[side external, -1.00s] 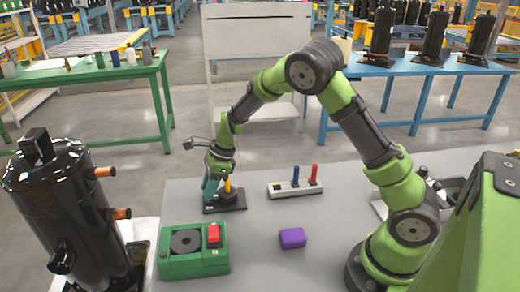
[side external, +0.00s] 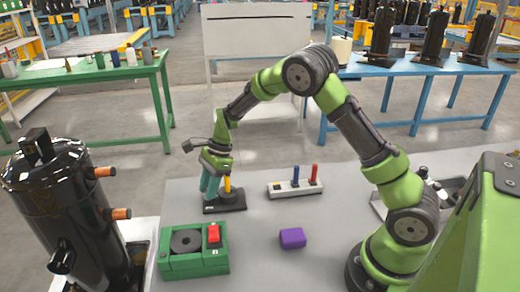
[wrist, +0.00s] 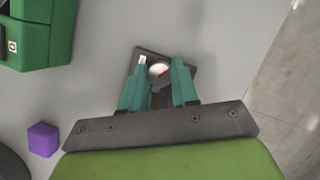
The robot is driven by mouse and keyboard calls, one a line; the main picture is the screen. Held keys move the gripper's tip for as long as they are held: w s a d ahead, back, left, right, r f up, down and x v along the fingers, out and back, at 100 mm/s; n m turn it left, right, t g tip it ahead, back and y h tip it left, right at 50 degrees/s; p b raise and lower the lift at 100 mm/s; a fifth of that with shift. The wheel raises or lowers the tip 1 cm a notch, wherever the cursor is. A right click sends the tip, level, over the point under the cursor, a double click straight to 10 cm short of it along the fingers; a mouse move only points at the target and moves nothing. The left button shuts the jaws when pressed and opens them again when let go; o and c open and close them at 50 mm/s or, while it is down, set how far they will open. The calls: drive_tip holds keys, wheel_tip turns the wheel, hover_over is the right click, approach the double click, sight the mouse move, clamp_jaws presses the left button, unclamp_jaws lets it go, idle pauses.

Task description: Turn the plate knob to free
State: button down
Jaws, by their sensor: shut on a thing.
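The dark plate (side external: 238,203) lies on the grey table at the far left part of the work area. It also shows in the wrist view (wrist: 150,52), under my fingers. The plate knob (wrist: 159,72) shows a pale round face with a red mark, between the two teal fingers. My gripper (side external: 212,190) points down at the plate, and its fingers (wrist: 158,76) are shut on the knob from both sides. The fingers hide the knob's sides, and I cannot read any position marks.
A green box (side external: 194,262) with a black disc and red switch stands nearer the camera. A purple block (side external: 292,238) lies right of it. A pale rack (side external: 294,188) with blue and red pegs stands right of the plate. A black compressor (side external: 70,215) stands at left.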

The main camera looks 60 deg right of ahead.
drive_tip(key=shift+s, duration=0.1)
drive_tip(key=c, duration=0.9)
unclamp_jaws()
drive_tip(key=shift+o, duration=0.2)
drive_tip(key=v, duration=1.7)
drive_tip(key=shift+a, duration=0.1)
